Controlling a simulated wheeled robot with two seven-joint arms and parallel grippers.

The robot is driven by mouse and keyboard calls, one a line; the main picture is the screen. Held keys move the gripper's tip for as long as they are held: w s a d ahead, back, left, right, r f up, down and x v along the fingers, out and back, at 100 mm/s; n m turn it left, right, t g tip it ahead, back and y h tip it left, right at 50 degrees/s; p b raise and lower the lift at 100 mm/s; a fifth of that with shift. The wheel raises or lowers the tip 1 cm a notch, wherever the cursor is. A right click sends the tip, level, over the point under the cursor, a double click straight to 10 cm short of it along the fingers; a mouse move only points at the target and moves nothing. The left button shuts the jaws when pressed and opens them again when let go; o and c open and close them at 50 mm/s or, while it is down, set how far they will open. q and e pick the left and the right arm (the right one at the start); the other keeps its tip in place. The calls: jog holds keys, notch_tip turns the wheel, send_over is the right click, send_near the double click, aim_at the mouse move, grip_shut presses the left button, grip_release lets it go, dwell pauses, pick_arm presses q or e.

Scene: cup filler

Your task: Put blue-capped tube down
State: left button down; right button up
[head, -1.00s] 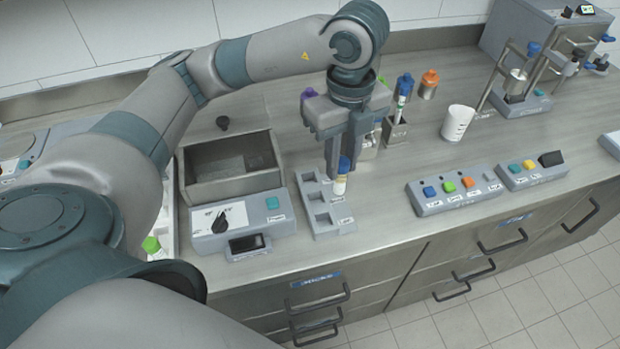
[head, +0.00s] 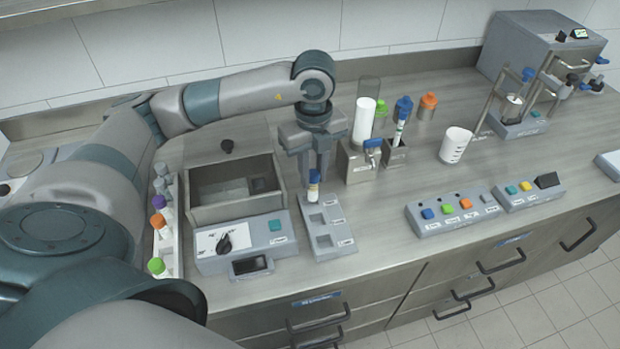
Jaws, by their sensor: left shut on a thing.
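My left gripper (head: 314,172) is shut on a blue-capped tube (head: 313,190) with a yellowish band below its cap. The tube is upright, at the back end of a grey rack (head: 333,243) with several square wells. Its lower end is at the rear well; I cannot tell whether it is inside the well or just above it. The nearer wells look empty. My right gripper is not in view.
A grey open bin (head: 197,213) and a dial box (head: 212,262) stand left of the rack. A dispenser (head: 355,165) is close on the right, with capped bottles behind. Button panels (head: 445,227) and a white cup (head: 455,146) are farther right. Capped tubes line a left tray (head: 175,265).

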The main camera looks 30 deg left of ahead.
pick_arm(q)
jog(key=shift+w+a+f, duration=0.3)
jog(key=shift+a+f, duration=0.1)
jog(key=shift+a, duration=0.15)
jog(key=shift+f+p, duration=0.45)
jog(key=shift+f, duration=0.1)
notch_tip(320, 180, down, 2)
jog(key=shift+f+p, duration=0.1)
jog(key=shift+p, duration=0.35)
jog(key=shift+f, duration=0.3)
jog(key=shift+f, duration=0.1)
